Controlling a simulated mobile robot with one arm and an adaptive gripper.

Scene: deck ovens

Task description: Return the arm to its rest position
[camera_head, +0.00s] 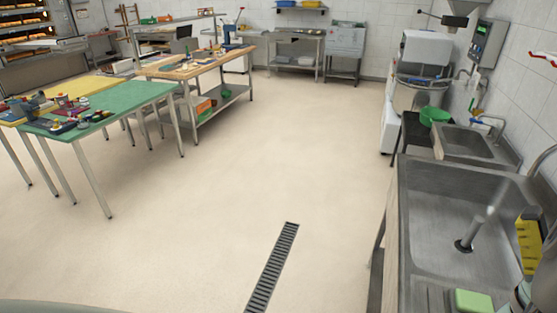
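Neither my arm nor my gripper shows in the head view, so I cannot tell the arm's pose or whether the gripper holds anything. A curved grey-green edge cuts into the bottom left corner; I cannot tell what it belongs to.
A green-topped table (108,110) with small items stands left, beside a wooden workbench (196,65). A steel sink (435,205) holding a green block (473,301) is at the right. A floor drain (272,268) lies ahead. The middle floor (285,150) is clear.

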